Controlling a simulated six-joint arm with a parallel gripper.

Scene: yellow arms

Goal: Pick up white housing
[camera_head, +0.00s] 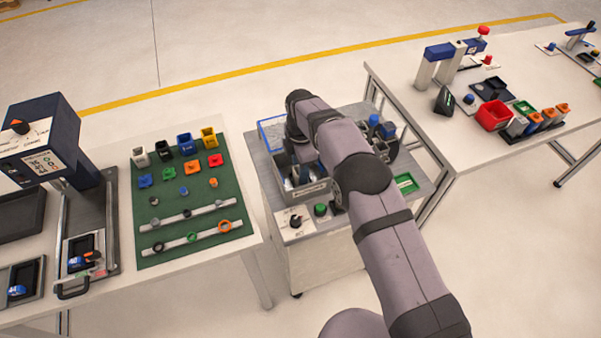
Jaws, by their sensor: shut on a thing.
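The white housing (140,157) stands at the back left corner of the green mat (205,237), at the left end of a row with black, blue and yellow housings. My gripper (303,177) is well to the right of it, low over the open grey box on the grey-topped cabinet. Only a little of the gripper shows below my wrist. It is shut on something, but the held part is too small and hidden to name. My arm covers part of the box.
The grey-topped cabinet (262,170) carries control knobs (320,209), a blue-edged tray (271,133) and a green tray (406,183). A blue press (42,135) stands left of the mat. Several coloured parts and two pale rails share the mat. Another table (480,145) with bins stands right.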

